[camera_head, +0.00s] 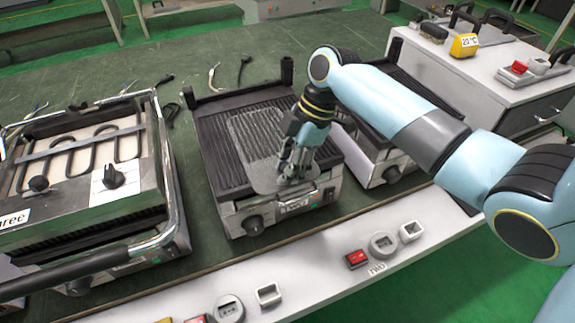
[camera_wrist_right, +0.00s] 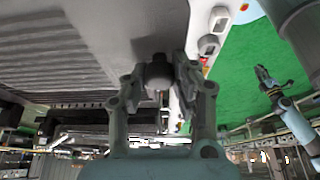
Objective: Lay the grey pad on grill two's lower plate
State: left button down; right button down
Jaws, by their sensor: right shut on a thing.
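The grey pad (camera_head: 252,140) is a thin, mesh-like sheet over the right part of grill two's ridged dark lower plate (camera_head: 214,145), the middle grill in the head view. Its near end reaches the grill's front edge. I cannot tell whether it fully touches the ridges. My right gripper (camera_head: 293,176) points down and is shut on the pad's near right end, hiding part of it. In the right wrist view the gripper (camera_wrist_right: 160,88) has its fingers close together, with the pad (camera_wrist_right: 112,28) beside the ridged plate (camera_wrist_right: 50,50). My left gripper is not in the head view.
An open grill with a heating element (camera_head: 85,165) stands left; its long handle (camera_head: 65,278) reaches forward. Another grill (camera_head: 375,150) stands right, partly behind my right arm. Switches and sockets (camera_head: 383,244) line the front ledge. Loose cables lie behind on the green table (camera_head: 215,50).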

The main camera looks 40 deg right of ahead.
jog(key=c, duration=1.1)
grip_release()
jog(key=shift+o, duration=0.2)
jog(key=v, duration=1.2)
